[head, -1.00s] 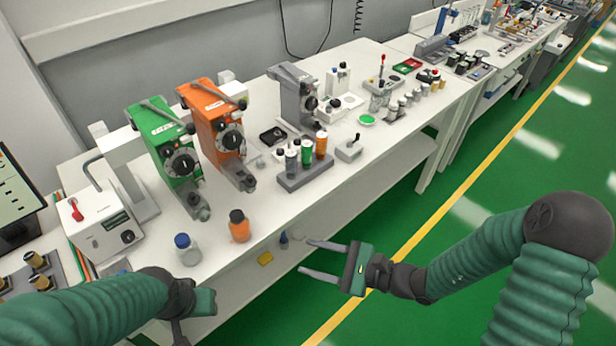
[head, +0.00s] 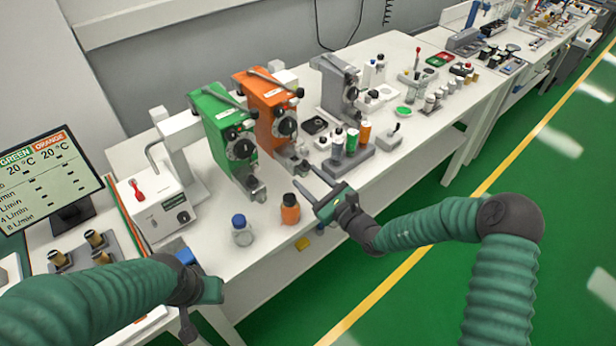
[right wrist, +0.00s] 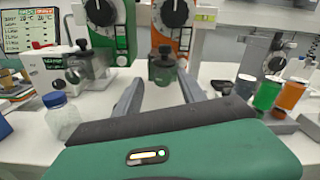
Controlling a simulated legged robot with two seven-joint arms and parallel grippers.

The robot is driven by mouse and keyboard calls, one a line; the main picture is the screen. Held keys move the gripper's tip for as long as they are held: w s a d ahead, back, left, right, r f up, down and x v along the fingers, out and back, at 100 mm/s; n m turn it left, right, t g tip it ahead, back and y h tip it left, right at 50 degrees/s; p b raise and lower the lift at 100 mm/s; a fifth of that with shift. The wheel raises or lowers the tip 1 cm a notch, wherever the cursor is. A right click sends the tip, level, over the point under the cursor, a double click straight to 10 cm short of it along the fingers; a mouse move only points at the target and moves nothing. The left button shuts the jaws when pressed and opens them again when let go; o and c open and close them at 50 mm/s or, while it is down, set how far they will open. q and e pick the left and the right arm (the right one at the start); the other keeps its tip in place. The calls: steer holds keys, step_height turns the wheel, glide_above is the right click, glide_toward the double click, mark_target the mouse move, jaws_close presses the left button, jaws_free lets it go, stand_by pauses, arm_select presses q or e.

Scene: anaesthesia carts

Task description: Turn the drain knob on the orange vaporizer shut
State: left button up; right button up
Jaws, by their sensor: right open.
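The orange vaporizer (head: 265,108) stands on the white bench, right of the green vaporizer (head: 222,135). Its drain knob (head: 303,168) is a small dark part low at its front. In the right wrist view, the orange vaporizer (right wrist: 182,38) is cut off at the top, and its dark drain knob (right wrist: 163,53) shows ahead, between the lines of my fingers. My right gripper (head: 306,181) is open and empty, its fingers pointing at the drain, apart from it. My left gripper (head: 205,290) is at lower left; its fingers are not clear.
An orange bottle (head: 290,210) and a blue-capped bottle (head: 242,232) stand near the bench edge, left of my right gripper. A grey rack (head: 350,160) with several small bottles stands right of the drain. A monitor (head: 45,180) is at the left.

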steer(key=shift+w+a, duration=0.35)
steer(key=shift+w, duration=0.05)
steer(key=shift+d, duration=0.7)
steer(key=c, duration=0.5)
steer(key=shift+s+a, duration=0.1)
steer(key=shift+a, duration=0.2)
jaws_close()
steer(key=m+p, duration=0.4)
steer(key=m, duration=0.1)
steer(key=shift+d+r+m+p, duration=0.15)
steer(key=shift+m+p, duration=0.15)
steer(key=shift+p, duration=0.05)
arm_select(q)
steer(key=v, duration=0.4)
steer(key=shift+w+d+r, duration=0.25)
steer(key=shift+w+r, duration=0.1)
